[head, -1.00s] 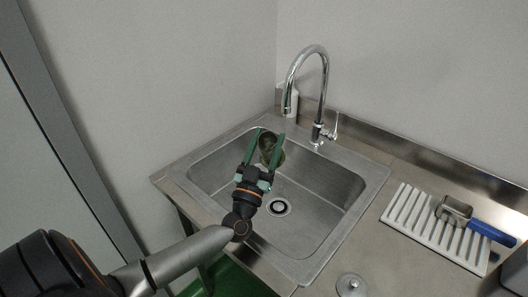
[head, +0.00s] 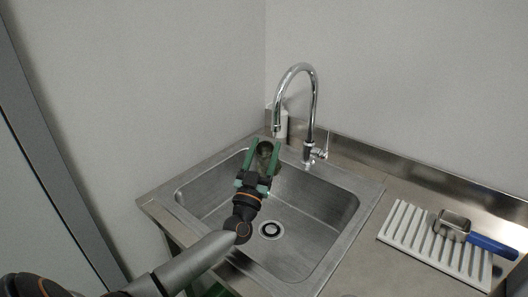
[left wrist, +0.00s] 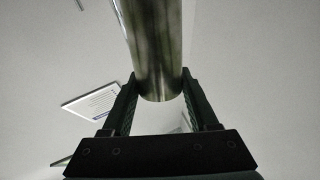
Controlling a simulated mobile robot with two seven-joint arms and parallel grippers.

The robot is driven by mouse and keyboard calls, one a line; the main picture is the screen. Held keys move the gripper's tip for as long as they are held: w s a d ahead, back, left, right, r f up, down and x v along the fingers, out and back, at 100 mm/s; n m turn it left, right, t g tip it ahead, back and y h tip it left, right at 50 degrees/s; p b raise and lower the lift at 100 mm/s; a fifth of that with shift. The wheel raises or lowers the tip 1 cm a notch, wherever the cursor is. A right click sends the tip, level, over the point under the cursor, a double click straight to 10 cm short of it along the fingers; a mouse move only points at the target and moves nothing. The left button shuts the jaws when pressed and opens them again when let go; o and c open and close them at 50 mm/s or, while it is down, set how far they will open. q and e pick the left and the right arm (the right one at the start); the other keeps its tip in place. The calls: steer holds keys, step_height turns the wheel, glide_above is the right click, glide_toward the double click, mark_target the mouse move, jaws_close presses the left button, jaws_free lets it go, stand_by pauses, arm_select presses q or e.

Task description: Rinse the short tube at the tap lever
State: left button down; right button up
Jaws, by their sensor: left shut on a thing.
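My left gripper (head: 265,145) is shut on the short tube (head: 265,151), a dull metallic cylinder, above the far left part of the sink. The tube's open end shows between the green fingers. In the left wrist view the tube (left wrist: 156,50) runs between both fingers (left wrist: 158,92). The tap (head: 312,95) arches over the sink's back, and its spout end is just above and right of the tube. I cannot tell whether water runs. The tap lever (head: 325,145) is on the right of the tap's base, tilted upward, with no gripper at it. My right gripper is out of view.
The steel sink (head: 330,245) has a drain (head: 271,230) in its floor. A white bottle (head: 283,125) stands behind the spout. On the right, a white ribbed rack (head: 405,230) carries a blue-handled tool (head: 490,245). Walls close off the left and back.

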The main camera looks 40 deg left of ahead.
arm_select(q)
steer(key=shift+d+r, duration=0.1)
steer(key=shift+d, duration=0.05)
stand_by(0.3)
steer(key=shift+w+d+p, duration=0.2)
steer(key=shift+d+p, duration=0.15)
steer(key=shift+d, duration=0.05)
steer(key=shift+a, duration=0.2)
steer(key=shift+s+a, duration=0.2)
steer(key=shift+a, duration=0.2)
steer(key=shift+d+p, duration=0.15)
steer(key=shift+p, duration=0.15)
steer(key=shift+w+d, duration=0.2)
steer(key=shift+d, duration=0.25)
steer(key=shift+p, duration=0.3)
